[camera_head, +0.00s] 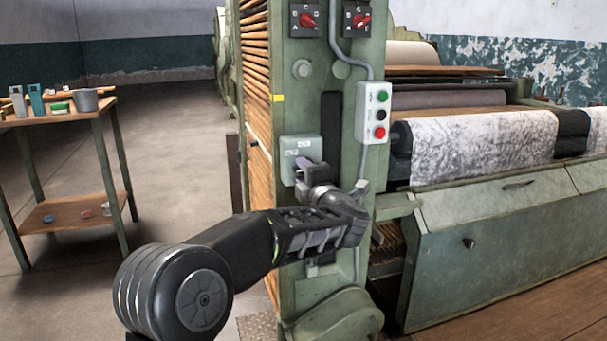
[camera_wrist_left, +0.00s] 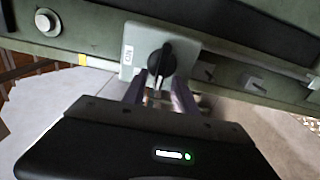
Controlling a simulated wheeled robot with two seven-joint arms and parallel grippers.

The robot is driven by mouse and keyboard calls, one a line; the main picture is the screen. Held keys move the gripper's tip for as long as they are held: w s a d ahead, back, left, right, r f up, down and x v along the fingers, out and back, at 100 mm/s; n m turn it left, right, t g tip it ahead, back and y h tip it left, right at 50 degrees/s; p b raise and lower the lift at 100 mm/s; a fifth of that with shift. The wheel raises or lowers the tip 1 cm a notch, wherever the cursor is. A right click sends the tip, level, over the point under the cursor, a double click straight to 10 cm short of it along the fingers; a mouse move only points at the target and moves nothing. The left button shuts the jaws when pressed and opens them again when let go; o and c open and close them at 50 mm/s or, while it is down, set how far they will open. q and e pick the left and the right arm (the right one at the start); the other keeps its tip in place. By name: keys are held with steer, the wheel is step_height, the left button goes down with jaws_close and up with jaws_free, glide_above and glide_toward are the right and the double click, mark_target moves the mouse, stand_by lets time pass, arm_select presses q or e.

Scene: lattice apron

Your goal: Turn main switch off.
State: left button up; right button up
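The main switch is a black rotary knob (camera_wrist_left: 161,58) on a small grey-green box (camera_head: 291,149) fixed to the green machine column. In the left wrist view the knob's bar points roughly along the gripper, and a white label (camera_wrist_left: 129,53) sits to its left, too small to read surely. My left gripper (camera_head: 304,168) is in front of the box. In the wrist view its two fingers (camera_wrist_left: 159,93) are apart, one on each side of the knob's near end; I cannot tell whether they touch it. In the head view the knob is mostly hidden. My right gripper is not in view.
A button box (camera_head: 375,112) with green, black and red buttons hangs right of the switch. Two red rotary switches (camera_head: 307,20) (camera_head: 357,21) sit higher up. A conduit (camera_head: 338,45) runs down the column. A wooden table (camera_head: 70,118) with small items stands left; floor between is clear.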

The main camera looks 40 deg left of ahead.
arm_select(q)
steer(key=p+v, duration=0.1)
steer(key=v, duration=0.6)
steer(key=shift+s+d, duration=0.2)
steer(key=shift+d, duration=0.15)
stand_by(0.4)
